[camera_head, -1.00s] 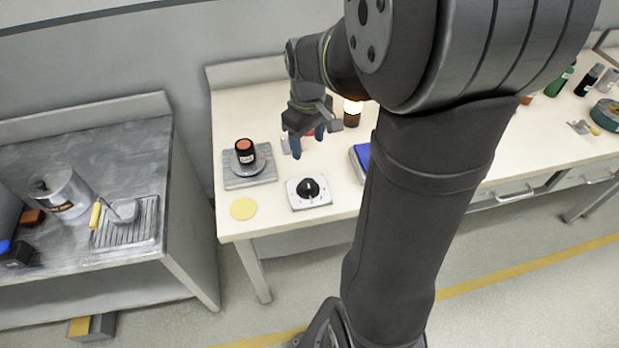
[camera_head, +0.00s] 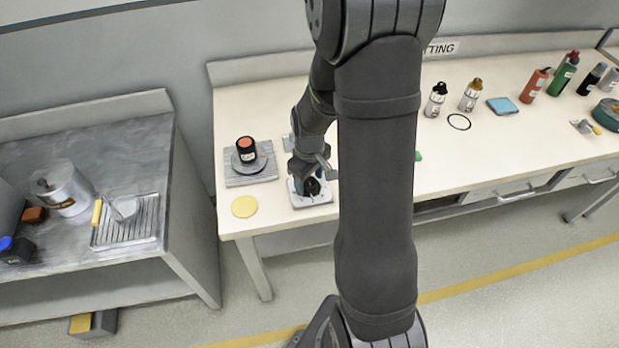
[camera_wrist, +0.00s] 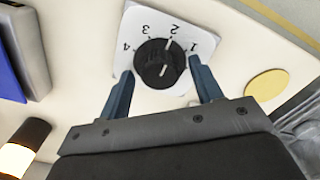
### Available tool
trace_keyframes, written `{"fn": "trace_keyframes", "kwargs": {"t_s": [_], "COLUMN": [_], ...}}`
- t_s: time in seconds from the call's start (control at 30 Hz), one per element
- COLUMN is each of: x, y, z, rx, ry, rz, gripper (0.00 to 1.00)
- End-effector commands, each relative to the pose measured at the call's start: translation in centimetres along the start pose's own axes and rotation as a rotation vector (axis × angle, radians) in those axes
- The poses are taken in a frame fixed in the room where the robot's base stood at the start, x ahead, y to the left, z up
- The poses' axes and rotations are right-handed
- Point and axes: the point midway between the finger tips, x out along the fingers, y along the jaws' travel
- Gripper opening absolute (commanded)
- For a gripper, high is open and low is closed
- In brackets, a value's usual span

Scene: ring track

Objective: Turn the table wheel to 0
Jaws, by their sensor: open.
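The table wheel is a black round knob (camera_wrist: 158,63) on a white square plate (camera_wrist: 133,22) with the numbers 1 to 4 showing along its edge. A 0 does not show in the wrist view. In the head view my gripper (camera_head: 311,178) is over the plate (camera_head: 316,200) and partly covers the knob.
A yellow disc (camera_head: 245,206) lies left of the plate. A grey scale (camera_head: 264,172) with a black, orange-topped jar (camera_head: 246,148) stands behind it.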

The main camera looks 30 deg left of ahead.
Motion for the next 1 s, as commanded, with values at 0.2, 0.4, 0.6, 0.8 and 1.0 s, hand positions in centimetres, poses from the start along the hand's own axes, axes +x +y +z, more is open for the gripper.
{"fn": "trace_keyframes", "kwargs": {"t_s": [0.2,0.4,0.6,0.8,1.0], "x": [0.01,-0.01,-0.02,-0.02,-0.01], "y": [0.00,-0.01,-0.01,-0.02,-0.03], "z": [0.01,0.01,0.01,0.02,0.04], "rx": [0.000,0.000,0.006,0.058,0.184], "ry": [0.000,0.000,0.000,-0.001,-0.002], "rz": [0.000,0.000,0.000,0.000,0.000], "gripper": [0.57,0.18,0.15,0.15,0.15]}}
